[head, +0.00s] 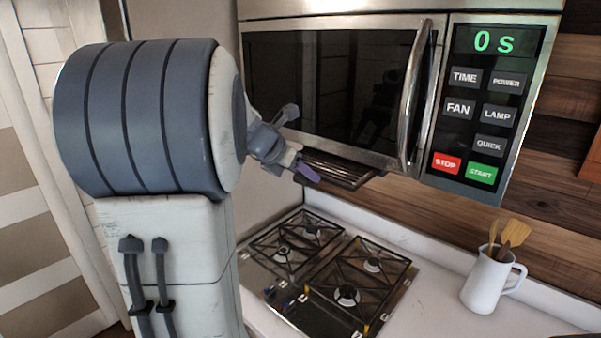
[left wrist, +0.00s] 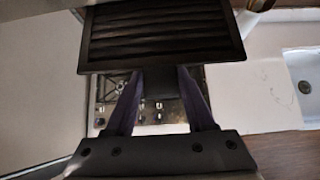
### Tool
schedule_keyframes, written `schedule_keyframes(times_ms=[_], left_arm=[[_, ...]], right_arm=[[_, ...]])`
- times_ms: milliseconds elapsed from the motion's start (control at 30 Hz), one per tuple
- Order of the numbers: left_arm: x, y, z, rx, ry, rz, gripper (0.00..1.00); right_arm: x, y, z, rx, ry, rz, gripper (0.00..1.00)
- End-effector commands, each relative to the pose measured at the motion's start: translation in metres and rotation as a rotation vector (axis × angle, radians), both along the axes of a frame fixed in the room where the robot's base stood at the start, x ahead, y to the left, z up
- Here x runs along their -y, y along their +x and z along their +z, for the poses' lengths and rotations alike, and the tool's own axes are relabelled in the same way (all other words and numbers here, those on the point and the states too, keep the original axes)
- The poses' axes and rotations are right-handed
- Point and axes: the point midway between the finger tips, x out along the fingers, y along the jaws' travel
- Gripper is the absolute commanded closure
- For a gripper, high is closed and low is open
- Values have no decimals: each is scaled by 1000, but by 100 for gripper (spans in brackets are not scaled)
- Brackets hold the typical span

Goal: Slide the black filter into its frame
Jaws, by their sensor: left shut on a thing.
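The black filter (head: 338,169) is a flat, slatted panel just below the underside of the microwave (head: 335,90). It also shows in the left wrist view (left wrist: 162,35), with its slats facing the camera and a dark tab at its near edge. My left gripper (head: 306,172) is at the filter's left end in the head view. In the left wrist view its purple fingers (left wrist: 160,82) are closed on the tab. The frame under the microwave is hidden in the head view, and I cannot tell whether the filter is inside it. My right gripper is not in view.
A gas cooktop (head: 333,280) with black grates lies below the filter on a white counter (head: 430,300). A white jug (head: 487,283) with wooden utensils stands at the right. The microwave door handle (head: 417,95) juts out above. Open air separates filter and cooktop.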

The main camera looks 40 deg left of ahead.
Motion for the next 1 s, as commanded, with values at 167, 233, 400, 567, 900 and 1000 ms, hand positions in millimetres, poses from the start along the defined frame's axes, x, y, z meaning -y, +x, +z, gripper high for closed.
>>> schedule_keyframes(times_ms=[167,233,400,567,900,1000], left_arm=[[0,5,1,1,0,0,100],[0,7,1,1,0,0,100],[1,11,1,1,0,0,100],[1,15,1,0,0,0,100],[2,23,1,1,1,1,100],[2,26,1,1,1,1,100]], right_arm=[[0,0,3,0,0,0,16],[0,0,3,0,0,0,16],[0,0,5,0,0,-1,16],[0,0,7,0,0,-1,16],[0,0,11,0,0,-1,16],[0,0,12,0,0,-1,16]])
